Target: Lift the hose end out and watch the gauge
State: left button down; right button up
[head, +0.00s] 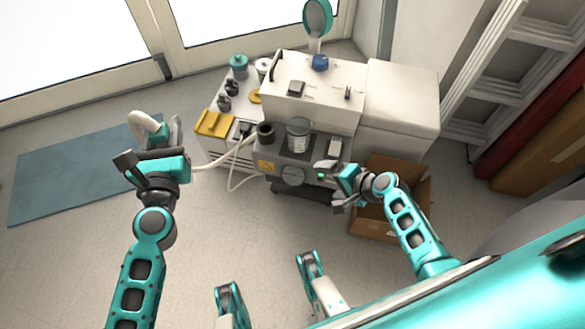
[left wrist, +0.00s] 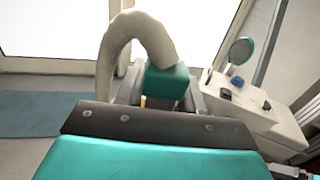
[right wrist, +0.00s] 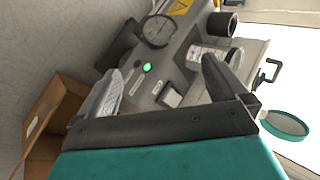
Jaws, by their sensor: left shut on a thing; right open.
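The pale hose (head: 150,124) is gripped by my left gripper (head: 160,146), held up left of the machine. It arches over the gripper in the left wrist view (left wrist: 128,38); its tip is hidden. Pale tubing runs from near this gripper to the machine. The round gauge (head: 293,175) is on the machine's grey front, and shows larger in the right wrist view (right wrist: 158,30); its needle is too small to read. My right gripper (head: 335,186) is open and empty, close in front of the panel right of the gauge. A green light (right wrist: 147,67) glows there.
On the grey ledge stand a dark round holder (head: 266,133) and a clear jar (head: 299,134). An open cardboard box (head: 372,224) sits below my right gripper. Floor is clear around the blue mat (head: 65,178).

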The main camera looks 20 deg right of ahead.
jog(key=shift+s+d+r, duration=0.1)
jog(key=shift+s+r, duration=0.05)
jog(key=shift+r, duration=0.05)
